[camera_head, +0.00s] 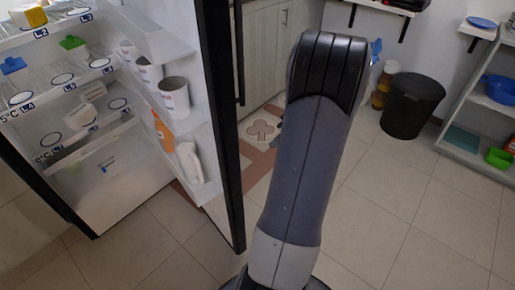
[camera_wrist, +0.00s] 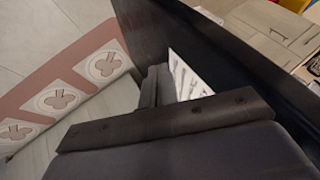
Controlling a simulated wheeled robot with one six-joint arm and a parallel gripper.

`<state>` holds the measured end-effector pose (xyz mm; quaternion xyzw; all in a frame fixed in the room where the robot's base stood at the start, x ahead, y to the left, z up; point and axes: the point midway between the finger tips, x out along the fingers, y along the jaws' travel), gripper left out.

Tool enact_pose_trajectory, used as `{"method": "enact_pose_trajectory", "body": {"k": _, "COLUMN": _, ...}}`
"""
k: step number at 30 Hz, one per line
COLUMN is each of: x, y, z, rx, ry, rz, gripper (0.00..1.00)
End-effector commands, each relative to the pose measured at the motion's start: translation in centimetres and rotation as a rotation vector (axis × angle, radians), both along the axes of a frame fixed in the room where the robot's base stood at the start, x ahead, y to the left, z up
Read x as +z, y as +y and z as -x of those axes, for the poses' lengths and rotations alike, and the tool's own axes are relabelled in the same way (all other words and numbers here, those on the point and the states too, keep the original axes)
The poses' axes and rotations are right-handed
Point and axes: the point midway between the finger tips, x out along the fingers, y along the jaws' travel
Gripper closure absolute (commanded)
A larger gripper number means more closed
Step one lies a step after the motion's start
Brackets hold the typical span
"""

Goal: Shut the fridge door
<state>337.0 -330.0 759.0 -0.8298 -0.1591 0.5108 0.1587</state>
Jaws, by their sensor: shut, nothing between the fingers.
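The fridge (camera_head: 110,190) stands open at the left of the head view, its lit shelves showing. Its door (camera_head: 222,130) is swung wide open and seen nearly edge-on, with cups and bottles in the racks on its inner side. My arm stands to the right of the door, on its outer side, and hides my gripper in the head view. In the wrist view my gripper (camera_wrist: 155,80) is shut and empty. A large dark panel, apparently the door's outer face (camera_wrist: 200,45), is close beside the fingers. I cannot tell whether they touch it.
A patterned mat (camera_wrist: 55,98) lies on the floor beyond the door. Pale cabinets (camera_head: 270,45) line the back. A black bin (camera_head: 411,105) and a shelf unit (camera_head: 480,125) stand at the right. The tiled floor (camera_head: 400,215) at the right is clear.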

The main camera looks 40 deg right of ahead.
Motion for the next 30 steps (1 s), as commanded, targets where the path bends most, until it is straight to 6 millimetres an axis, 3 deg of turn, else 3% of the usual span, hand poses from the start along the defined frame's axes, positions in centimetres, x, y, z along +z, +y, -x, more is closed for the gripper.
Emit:
{"method": "enact_pose_trajectory", "body": {"k": 15, "x": -7.9, "y": 4.3, "z": -4.2, "rx": 0.003, "ry": 0.003, "rz": -0.002, "gripper": 1.0}}
{"method": "enact_pose_trajectory", "body": {"k": 22, "x": -7.8, "y": 7.4, "z": -4.5, "rx": 0.002, "ry": 0.003, "rz": -0.001, "gripper": 1.0}}
{"method": "enact_pose_trajectory", "body": {"k": 30, "x": -7.7, "y": 8.2, "z": -4.6, "rx": 0.0, "ry": 0.003, "rz": 0.001, "gripper": 1.0}}
